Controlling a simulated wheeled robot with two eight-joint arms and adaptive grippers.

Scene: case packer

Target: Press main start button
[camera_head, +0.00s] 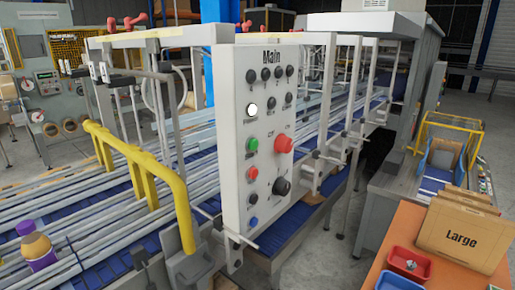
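A tall light-grey control panel labelled "Main" (262,190) stands upright in the middle of the head view. A green button (252,145) is on its left column. A white, bright round button (252,110) is above the green one, with a small label too blurred to read surely. A large red button (284,144) is to the right. A black knob (281,186) is lower right, and a blue button (253,221) is near the bottom. Several small dark knobs run along the top. Neither of my grippers is in view.
A yellow rail (140,160) and conveyor lines (90,220) lie left of the panel. An orange table (396,242) at right holds red trays (409,263) and a "Large" cardboard box (462,236).

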